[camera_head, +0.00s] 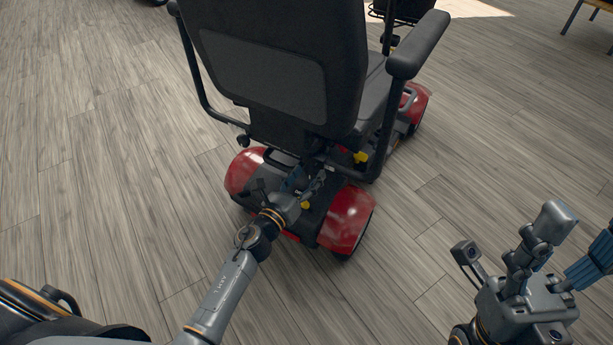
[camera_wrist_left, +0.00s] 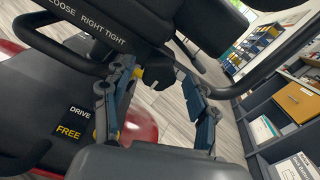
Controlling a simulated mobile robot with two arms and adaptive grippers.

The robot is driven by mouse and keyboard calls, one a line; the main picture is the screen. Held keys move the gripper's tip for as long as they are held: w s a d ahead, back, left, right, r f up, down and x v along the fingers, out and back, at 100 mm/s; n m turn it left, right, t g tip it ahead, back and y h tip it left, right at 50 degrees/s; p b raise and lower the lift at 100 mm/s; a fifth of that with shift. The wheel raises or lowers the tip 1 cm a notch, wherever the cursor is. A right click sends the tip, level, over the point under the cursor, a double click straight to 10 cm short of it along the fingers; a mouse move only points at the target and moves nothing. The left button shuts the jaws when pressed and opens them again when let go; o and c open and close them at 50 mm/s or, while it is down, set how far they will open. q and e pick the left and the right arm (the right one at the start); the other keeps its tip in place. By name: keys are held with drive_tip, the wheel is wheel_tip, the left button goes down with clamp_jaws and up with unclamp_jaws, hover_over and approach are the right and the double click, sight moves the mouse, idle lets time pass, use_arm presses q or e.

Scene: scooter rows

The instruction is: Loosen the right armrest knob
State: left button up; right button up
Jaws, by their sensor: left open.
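The scooter seat (camera_head: 270,95) is seen from behind, with its right armrest (camera_head: 418,45) on a black tube. In the left wrist view, a dark bar (camera_wrist_left: 85,28) reads "LOOSE RIGHT TIGHT". A dark knob (camera_wrist_left: 158,77) shows beyond it, between my left fingers as seen by that camera; I cannot tell whether they touch it. My left gripper (camera_head: 305,186) is open low behind the seat, over the scooter's rear; its fingers also show in the left wrist view (camera_wrist_left: 155,100). My right gripper (camera_head: 572,240) is open and empty over the floor at the lower right.
The red rear fenders (camera_head: 346,218) flank the left gripper. A black panel with "DRIVE" and "FREE" labels (camera_wrist_left: 75,122) lies at left in the wrist view. Shelves (camera_wrist_left: 275,110) stand far to the right there. The wood floor (camera_head: 110,170) around the scooter is clear.

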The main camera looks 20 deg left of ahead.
use_arm(q)
drive_tip(key=shift+w, duration=0.1)
drive_tip(key=c, duration=1.1)
drive_tip(key=shift+c, duration=0.2)
